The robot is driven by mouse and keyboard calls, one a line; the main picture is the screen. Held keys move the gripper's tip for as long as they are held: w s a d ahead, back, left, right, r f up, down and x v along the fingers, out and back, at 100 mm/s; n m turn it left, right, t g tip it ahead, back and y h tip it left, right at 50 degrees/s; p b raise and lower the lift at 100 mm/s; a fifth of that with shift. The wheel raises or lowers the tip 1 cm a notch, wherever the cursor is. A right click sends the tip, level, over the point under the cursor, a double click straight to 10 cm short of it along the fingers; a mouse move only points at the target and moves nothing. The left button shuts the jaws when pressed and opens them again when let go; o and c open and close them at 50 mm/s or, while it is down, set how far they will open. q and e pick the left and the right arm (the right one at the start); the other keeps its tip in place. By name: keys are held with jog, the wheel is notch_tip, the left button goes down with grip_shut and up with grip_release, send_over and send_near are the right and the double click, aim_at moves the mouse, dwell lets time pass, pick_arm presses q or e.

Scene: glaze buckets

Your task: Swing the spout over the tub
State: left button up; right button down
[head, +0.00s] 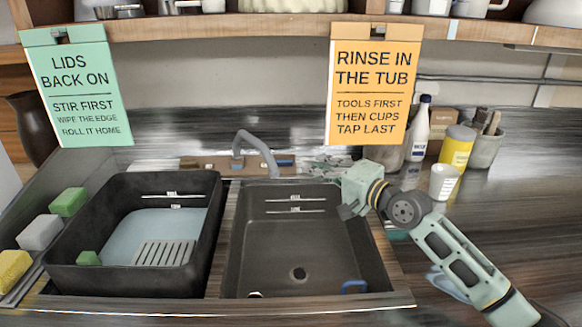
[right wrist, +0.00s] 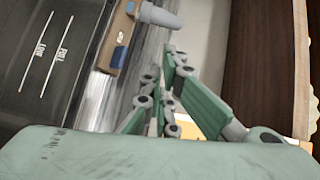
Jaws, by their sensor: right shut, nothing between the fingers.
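The grey curved spout (head: 258,148) rises from the back ledge between the two basins. Its outlet end hangs toward the right, near the back left of the right basin (head: 297,240). The black tub (head: 135,277) on the left holds pale blue water. In the right wrist view a grey rounded piece, seemingly part of the spout (right wrist: 160,17), shows at the top. My right gripper (head: 347,211) is shut and empty, above the right basin's back right corner, to the right of the spout and apart from it. Its fingers also show in the right wrist view (right wrist: 163,78). My left gripper is out of view.
Green (head: 69,202), white (head: 40,233) and yellow (head: 14,268) sponges line the left edge. A yellow canister (head: 457,148), a white bottle (head: 419,130) and a white cup (head: 443,182) stand behind my right arm. An orange sign (head: 374,85) hangs above the right basin.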

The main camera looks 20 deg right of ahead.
pick_arm(q)
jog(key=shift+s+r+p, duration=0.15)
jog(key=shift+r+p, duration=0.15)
jog(key=shift+p, duration=0.05)
pick_arm(e)
jog(key=x, duration=1)
